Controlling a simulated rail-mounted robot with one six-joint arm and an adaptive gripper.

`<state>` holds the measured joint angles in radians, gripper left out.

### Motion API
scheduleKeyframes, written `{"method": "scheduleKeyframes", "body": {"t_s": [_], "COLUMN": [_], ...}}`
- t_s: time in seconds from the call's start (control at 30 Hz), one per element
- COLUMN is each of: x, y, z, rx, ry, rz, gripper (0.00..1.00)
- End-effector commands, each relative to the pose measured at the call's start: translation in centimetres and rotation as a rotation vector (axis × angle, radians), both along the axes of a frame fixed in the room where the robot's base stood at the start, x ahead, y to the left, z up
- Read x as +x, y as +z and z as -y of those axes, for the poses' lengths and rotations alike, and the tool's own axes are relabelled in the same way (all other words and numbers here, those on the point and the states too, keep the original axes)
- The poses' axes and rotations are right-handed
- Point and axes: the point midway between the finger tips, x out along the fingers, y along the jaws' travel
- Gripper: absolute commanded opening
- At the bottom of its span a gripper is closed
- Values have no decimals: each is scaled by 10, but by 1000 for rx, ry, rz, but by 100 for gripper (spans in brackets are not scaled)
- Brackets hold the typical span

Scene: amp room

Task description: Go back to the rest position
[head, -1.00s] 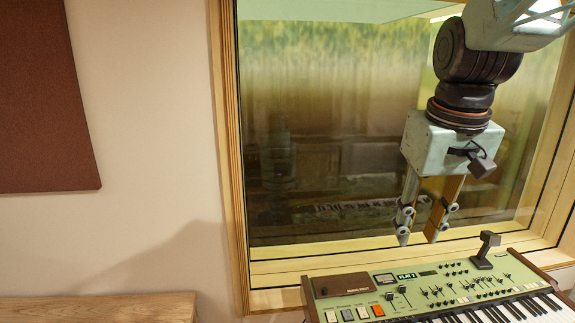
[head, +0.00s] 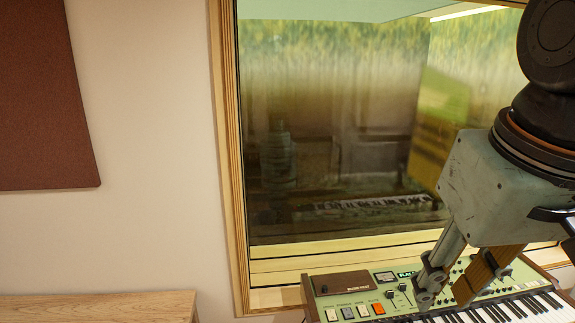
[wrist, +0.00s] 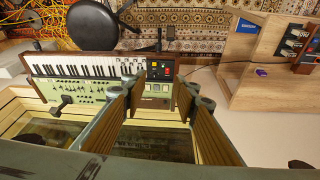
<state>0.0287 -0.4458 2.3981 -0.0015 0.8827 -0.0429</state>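My gripper (head: 446,292) is at the lower right of the head view, with its fingers pointing down in front of the green keyboard synthesizer (head: 345,300). The fingers stand apart and nothing shows between them. In the wrist view my gripper (wrist: 158,95) also shows its two wood-faced fingers with a clear gap. The synthesizer (wrist: 70,88) lies beyond them there, with its keys and part of its panel visible. The gripper hides part of the synthesizer's panel in the head view.
A window (head: 340,130) in a wooden frame is behind the synthesizer. A wooden top (head: 100,308) is at lower left. The wrist view shows a black round seat (wrist: 92,24), a patterned rug (wrist: 190,35), yellow cables (wrist: 45,22) and a wooden cabinet (wrist: 255,75) at right.

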Motion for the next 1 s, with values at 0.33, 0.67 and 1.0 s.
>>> {"method": "scheduleKeyframes", "body": {"t_s": [0.33, 0.67, 1.0], "x": [-54, -72, -73], "y": [-14, -21, -20], "z": [-7, -9, -9], "rx": [9, 14, 14], "ry": [-7, -12, -12], "rz": [28, 36, 36], "gripper": [27, 27, 27]}}
